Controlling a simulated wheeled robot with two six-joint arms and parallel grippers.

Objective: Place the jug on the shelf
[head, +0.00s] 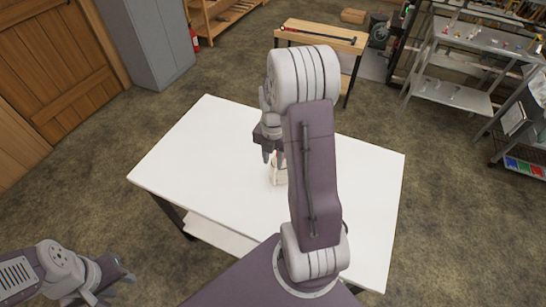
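A small pale jug (275,179) with some red on it stands on the white table (190,150), mostly hidden by my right arm. My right gripper (273,158) points down right at the top of the jug. Its fingers overlap the jug in the picture, and I cannot tell whether they are closed on it. My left gripper (108,288) is low at the left, away from the table, with its fingers apart and nothing between them. Several shelves show: a white lower shelf (215,234) under the table and a metal shelf unit (452,95) at the back right.
A wooden bench (335,40) with a long tool stands behind the table. A grey cabinet (150,40), a red extinguisher (194,38) and a wooden rack (222,18) are at the back left. The tabletop is clear around the jug; floor is open on both sides.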

